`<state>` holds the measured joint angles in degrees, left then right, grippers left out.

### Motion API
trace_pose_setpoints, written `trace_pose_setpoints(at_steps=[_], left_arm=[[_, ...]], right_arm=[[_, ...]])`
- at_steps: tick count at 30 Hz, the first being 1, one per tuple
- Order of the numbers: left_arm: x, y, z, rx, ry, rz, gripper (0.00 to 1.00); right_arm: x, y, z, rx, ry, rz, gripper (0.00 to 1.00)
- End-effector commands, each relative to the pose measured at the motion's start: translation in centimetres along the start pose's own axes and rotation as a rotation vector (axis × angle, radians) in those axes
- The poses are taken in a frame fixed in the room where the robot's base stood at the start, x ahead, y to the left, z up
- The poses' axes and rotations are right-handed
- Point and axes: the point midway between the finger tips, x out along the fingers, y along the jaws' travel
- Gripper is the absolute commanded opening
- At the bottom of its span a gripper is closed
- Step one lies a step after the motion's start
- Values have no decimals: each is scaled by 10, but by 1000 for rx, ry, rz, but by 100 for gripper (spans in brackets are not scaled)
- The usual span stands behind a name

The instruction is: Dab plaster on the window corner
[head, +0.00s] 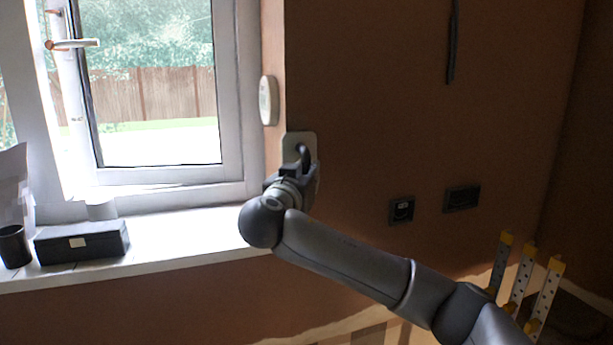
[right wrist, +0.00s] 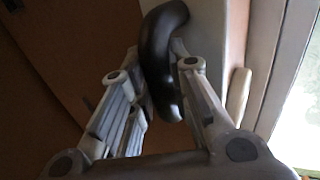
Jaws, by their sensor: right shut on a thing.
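My right gripper (head: 299,173) is shut on the dark curved handle of a trowel (head: 309,143). The trowel's pale plate is upright at the window corner (head: 275,142), where the reveal meets the brown wall; I cannot tell whether it touches. In the right wrist view the dark handle (right wrist: 160,30) runs between the two fingers, with the pale plate (right wrist: 212,38) behind it. No plaster can be made out on the plate. My left gripper is not in view.
The window (head: 233,100) has a white sill (head: 180,232) holding a black box (head: 82,242) and a dark cup (head: 14,246). A pale oval device (head: 268,100) is on the reveal. Wall sockets (head: 401,209) and yellow-tipped levels (head: 520,280) are to the right.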

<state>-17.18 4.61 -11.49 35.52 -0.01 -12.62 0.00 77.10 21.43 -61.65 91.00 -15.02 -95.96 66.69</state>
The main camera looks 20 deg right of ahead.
Motion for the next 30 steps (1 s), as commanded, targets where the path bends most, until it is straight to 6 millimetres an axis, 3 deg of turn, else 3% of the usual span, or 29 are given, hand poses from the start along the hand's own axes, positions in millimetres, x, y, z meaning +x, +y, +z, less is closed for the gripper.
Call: trace_pose_setpoints(at_steps=[15, 23, 30], left_arm=[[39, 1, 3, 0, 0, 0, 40], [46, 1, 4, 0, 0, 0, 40], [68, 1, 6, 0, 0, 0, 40]], right_arm=[[-1, 0, 39, -1, -2, -3, 0], [-1, 1, 45, -1, -1, -2, 0], [-2, 1, 67, 0, -1, -2, 0]])
